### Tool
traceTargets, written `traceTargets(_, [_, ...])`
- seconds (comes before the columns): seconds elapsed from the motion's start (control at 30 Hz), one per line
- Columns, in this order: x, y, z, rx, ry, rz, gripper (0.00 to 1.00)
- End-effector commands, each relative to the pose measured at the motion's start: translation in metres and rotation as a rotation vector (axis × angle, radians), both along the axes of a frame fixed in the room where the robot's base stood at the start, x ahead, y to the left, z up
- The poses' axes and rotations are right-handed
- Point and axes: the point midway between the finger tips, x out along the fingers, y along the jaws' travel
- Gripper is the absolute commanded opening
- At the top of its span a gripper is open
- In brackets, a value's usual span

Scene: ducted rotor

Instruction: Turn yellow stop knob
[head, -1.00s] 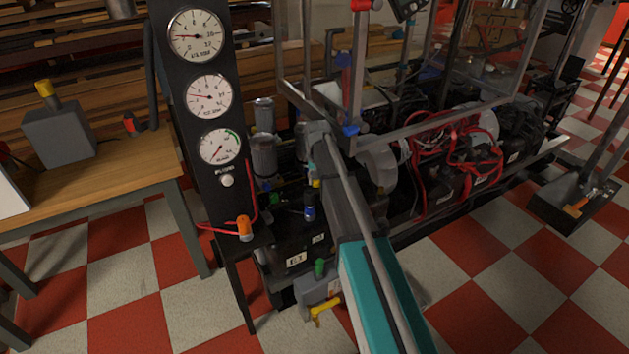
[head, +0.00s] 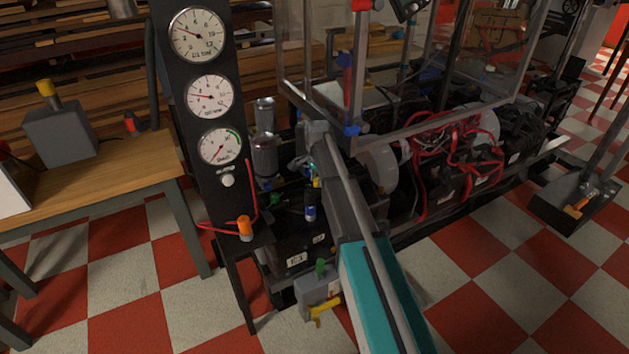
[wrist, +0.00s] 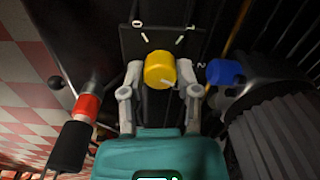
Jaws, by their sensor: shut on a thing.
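The yellow stop knob (wrist: 157,68) is in the middle of the wrist view, in front of a dark plate (wrist: 153,38) with white marks and digits. A short white line shows at the lower right of the knob's face. My gripper (wrist: 160,74) is shut on the knob, with one pale finger on each side. In the head view my arm reaches down beside the gauge panel, and a small yellow spot (head: 316,183) shows near its far end. The fingers' grip cannot be made out there.
A blue knob (wrist: 225,72) sits close to the right finger, beside a dark ribbed cylinder (wrist: 270,135). A red-and-black handle (wrist: 80,125) is at the left. The black gauge panel (head: 213,188) stands left of my arm, and a clear-walled frame (head: 430,125) to the right.

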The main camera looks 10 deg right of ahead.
Motion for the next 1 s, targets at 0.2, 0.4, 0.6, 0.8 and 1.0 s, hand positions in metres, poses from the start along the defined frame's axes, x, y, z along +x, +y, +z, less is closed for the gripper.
traceTargets(0.2, [-0.0052,-0.0044,-0.0003,-0.009,0.01,-0.21,0.0])
traceTargets(0.4, [-0.0055,-0.0051,-0.0004,-0.01,0.009,-0.401,0.0])
traceTargets(0.6, [-0.0058,-0.0049,-0.0004,-0.01,0.009,-0.59,0.0])
traceTargets(0.8, [-0.0057,-0.0033,-0.0003,-0.007,0.01,-0.779,0.0])
traceTargets(1.0, [-0.0055,-0.0016,-0.0003,-0.003,0.011,-0.96,0.0])
